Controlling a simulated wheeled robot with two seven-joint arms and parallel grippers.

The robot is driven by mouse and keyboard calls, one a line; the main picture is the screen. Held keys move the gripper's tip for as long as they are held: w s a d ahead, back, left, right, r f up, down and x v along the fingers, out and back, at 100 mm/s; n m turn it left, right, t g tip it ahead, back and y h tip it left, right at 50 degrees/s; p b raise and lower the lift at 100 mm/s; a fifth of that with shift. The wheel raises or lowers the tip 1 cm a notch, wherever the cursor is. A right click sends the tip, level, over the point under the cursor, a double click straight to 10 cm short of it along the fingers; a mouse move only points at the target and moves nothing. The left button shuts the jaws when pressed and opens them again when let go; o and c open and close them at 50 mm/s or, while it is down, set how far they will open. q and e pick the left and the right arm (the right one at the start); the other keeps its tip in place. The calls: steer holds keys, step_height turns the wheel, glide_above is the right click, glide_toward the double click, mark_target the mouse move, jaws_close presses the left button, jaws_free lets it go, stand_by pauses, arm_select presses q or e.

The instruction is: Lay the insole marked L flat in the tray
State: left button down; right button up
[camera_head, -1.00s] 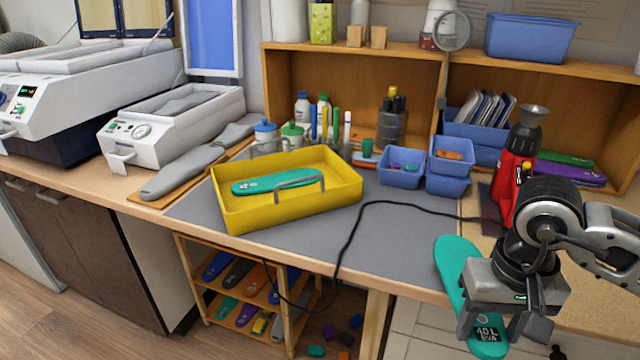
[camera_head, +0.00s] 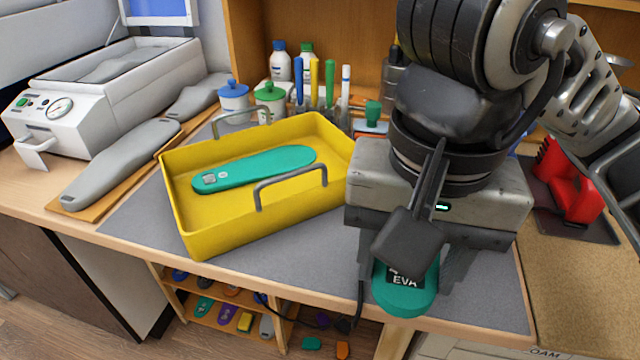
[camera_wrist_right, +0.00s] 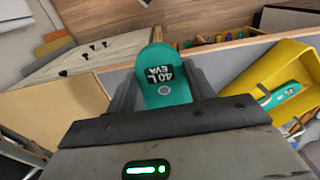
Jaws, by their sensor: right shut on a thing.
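The teal insole marked "40 L EVA" (camera_head: 405,296) is held in my right gripper (camera_head: 408,262), over the front of the bench to the right of the tray. Its labelled end sticks out below the jaws; the rest is hidden behind the gripper. The tray also shows at the right of the wrist view (camera_wrist_right: 262,85). My left gripper is not in view.
The tray has two grey handles, the near one (camera_head: 290,182) rising at its front wall. Blue-lidded and green-lidded jars (camera_head: 270,100) and pens stand behind it. Grey foot forms (camera_head: 120,165) lie to its left. A red tool (camera_head: 568,182) stands at the right.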

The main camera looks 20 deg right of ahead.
steer(key=shift+d, duration=0.15)
steer(key=w+d+f, duration=0.1)
steer(key=w+d, duration=0.1)
steer(key=w+d+f, duration=0.1)
steer(key=w+d, duration=0.1)
steer(key=w+d+f, duration=0.3)
steer(key=w+f, duration=0.1)
steer(key=f, duration=0.1)
steer(key=w+d+f, duration=0.1)
steer(key=shift+d+f+b, duration=0.3)
steer(key=shift+b, duration=0.05)
steer(key=shift+w+d+f, duration=0.1)
steer(key=shift+w+f, duration=0.1)
steer(key=f, duration=0.3)
steer(key=shift+w+d+f, duration=0.1)
steer(key=shift+w+d, duration=0.15)
steer(key=shift+f, duration=0.5)
steer(key=o, duration=0.9)
steer(key=shift+o, duration=0.2)
